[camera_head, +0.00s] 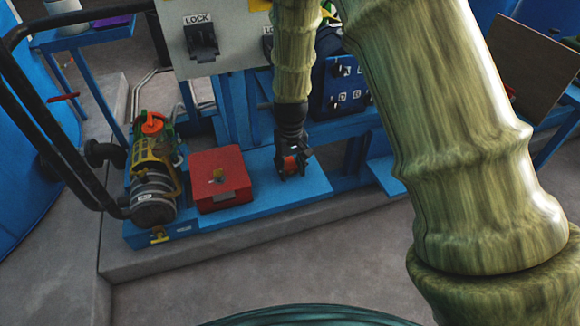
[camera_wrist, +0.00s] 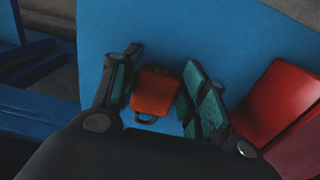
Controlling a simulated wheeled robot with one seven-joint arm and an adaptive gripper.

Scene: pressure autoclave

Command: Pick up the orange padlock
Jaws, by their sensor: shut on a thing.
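The orange padlock (camera_wrist: 154,92) is between the two fingers of my gripper (camera_wrist: 155,88) in the wrist view. Its dark shackle shows at the lower edge of its body, toward the palm. In the head view my gripper (camera_head: 295,167) points down over the blue shelf (camera_head: 316,184), and a bit of the orange-red padlock (camera_head: 290,163) shows between the fingers. The fingers are closed on its two sides. I cannot tell whether the padlock touches the shelf.
A red box (camera_head: 221,181) stands on the shelf left of my gripper. A pump with a grey motor (camera_head: 152,199) and yellow guard is further left. A grey panel (camera_head: 213,46) with LOCK labels and a dark-blue control box (camera_head: 350,90) are behind.

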